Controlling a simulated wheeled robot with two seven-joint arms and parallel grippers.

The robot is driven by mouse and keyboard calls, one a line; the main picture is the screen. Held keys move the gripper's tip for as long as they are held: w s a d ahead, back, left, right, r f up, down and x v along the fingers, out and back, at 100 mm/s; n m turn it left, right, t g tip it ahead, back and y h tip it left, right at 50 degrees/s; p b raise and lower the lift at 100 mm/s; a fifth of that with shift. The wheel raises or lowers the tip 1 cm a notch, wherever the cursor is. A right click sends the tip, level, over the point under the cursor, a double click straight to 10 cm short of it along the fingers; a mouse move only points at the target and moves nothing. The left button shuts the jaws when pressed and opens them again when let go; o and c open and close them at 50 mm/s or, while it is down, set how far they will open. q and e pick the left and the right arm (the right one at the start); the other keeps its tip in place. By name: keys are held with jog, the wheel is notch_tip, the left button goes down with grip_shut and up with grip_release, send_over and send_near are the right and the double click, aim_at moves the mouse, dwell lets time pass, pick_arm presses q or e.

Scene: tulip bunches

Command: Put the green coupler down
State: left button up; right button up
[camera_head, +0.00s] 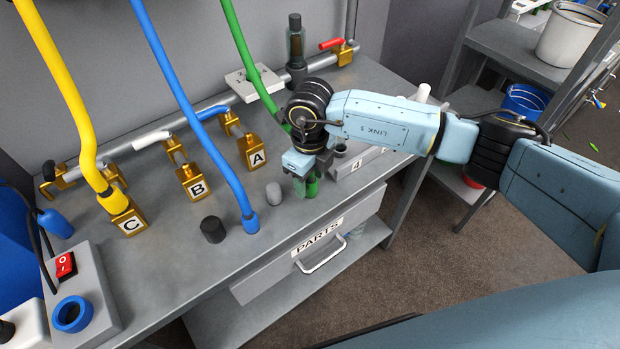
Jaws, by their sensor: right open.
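The green coupler (310,187) stands near the front edge of the grey bench, right of the grey cap, and shows only in part below my right gripper. The green hose (243,50) comes down from above and passes behind my right wrist, which hides its lower end. My right gripper (304,182) points down at the coupler, with its jaws open around or just beside it; I cannot tell if they touch. My left gripper is not in view.
The yellow hose (60,75) ends at brass block C (130,222). Blocks B (196,188) and A (257,158) have no hose. The blue hose (205,140) ends on the bench beside a black cap (212,229) and the grey cap (274,194). A numbered grey rack (352,165) lies right of my gripper.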

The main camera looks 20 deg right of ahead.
notch_tip(320, 180, up, 11)
jog(key=shift+r, duration=0.1)
dwell(0.6)
